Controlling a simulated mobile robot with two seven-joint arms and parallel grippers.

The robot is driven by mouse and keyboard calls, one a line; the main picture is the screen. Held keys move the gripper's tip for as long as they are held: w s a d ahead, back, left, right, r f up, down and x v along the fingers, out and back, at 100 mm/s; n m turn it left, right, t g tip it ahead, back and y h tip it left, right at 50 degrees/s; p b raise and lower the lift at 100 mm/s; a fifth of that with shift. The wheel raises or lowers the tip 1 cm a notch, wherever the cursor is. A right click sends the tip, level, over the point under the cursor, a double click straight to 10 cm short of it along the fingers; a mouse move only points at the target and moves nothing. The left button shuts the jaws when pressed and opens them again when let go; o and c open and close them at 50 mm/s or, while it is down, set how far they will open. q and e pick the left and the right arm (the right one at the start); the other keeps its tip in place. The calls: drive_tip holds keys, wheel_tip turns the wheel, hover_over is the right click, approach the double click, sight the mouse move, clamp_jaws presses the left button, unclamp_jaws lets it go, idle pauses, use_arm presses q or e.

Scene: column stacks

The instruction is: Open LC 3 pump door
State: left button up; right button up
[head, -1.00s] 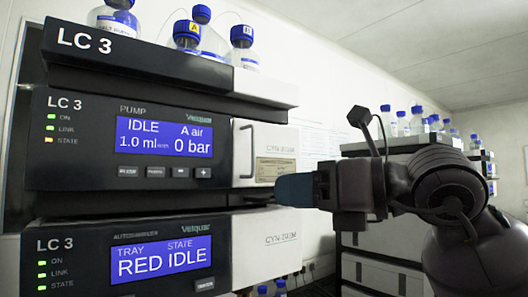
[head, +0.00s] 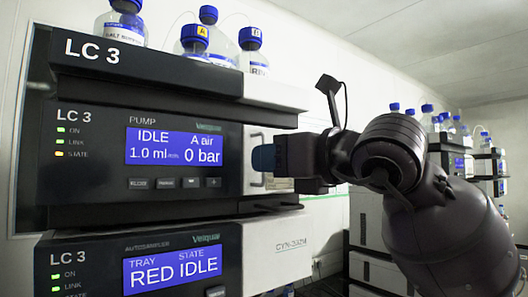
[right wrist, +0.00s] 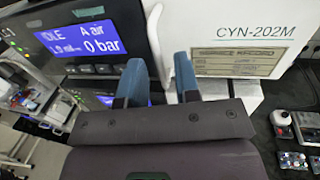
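The LC 3 pump module (head: 90,188) is a dark unit with a blue display reading IDLE and 0 bar. Its white door (head: 284,184) is at the right side and looks shut; my arm hides much of it. The door also shows in the right wrist view (right wrist: 206,25), with a label plate. A pale upright handle (head: 252,172) stands at the door's left part. My right gripper (head: 262,158) is at the handle. In the right wrist view its two blue fingers (right wrist: 158,72) are apart, with the handle (right wrist: 153,35) between and beyond their tips. My left gripper is out of view.
The LC 3 autosampler (head: 80,250) sits directly below the pump, its display reading RED IDLE. A top tray (head: 180,78) above carries several blue-capped bottles (head: 194,42). Another instrument stack (head: 458,162) stands farther right. Open room lies between the stacks.

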drive_tip(key=shift+x, duration=1.05)
clamp_jaws()
